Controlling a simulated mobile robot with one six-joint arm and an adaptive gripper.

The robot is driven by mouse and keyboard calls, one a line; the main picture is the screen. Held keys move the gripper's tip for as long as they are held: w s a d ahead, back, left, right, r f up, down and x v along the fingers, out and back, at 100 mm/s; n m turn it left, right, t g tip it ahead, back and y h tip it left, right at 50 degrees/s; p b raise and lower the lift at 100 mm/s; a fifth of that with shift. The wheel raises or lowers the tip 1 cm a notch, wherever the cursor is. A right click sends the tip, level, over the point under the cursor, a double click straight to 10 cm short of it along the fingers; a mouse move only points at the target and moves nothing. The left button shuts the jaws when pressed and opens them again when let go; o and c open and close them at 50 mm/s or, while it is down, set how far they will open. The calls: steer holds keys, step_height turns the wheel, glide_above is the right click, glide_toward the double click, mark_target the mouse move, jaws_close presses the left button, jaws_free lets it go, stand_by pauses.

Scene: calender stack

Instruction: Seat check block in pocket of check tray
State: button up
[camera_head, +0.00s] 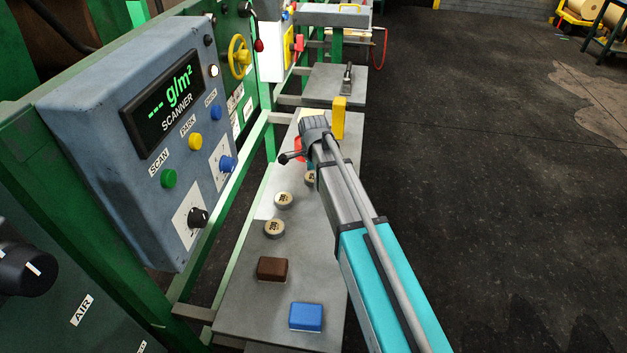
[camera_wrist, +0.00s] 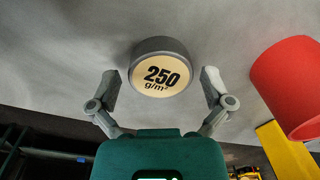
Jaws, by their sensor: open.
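A round grey block with a cream face marked "250 g/m²" (camera_wrist: 159,77) sits on the grey surface in the wrist view. My gripper (camera_wrist: 160,82) is open, with one finger on each side of this block and a gap at both sides. In the head view, my gripper is over the far part of the grey bench and largely hidden by my arm. Two similar round blocks, one (camera_head: 284,200) behind the other (camera_head: 274,228), stand on the bench. A third (camera_head: 310,178) is partly covered by my arm. I cannot tell which thing is the check tray or its pocket.
A red cylinder (camera_wrist: 288,85) and a yellow block (camera_wrist: 287,150) are right of my gripper in the wrist view. A brown block (camera_head: 272,269) and a blue block (camera_head: 306,316) lie on the near bench (camera_head: 240,315). The scanner panel (camera_head: 150,140) stands along the left.

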steer(key=shift+c, duration=0.3)
steer(key=c, duration=1.1)
steer(key=shift+o, duration=0.2)
steer(key=shift+r, duration=0.2)
step_height(320, 180, up, 3)
steer(key=p, duration=0.3)
steer(key=s+d+r+p, duration=0.1)
steer(key=s+r+p, duration=0.8)
steer(key=s, duration=0.5)
steer(key=shift+d+r+p, duration=0.35)
steer(key=shift+p, duration=0.15)
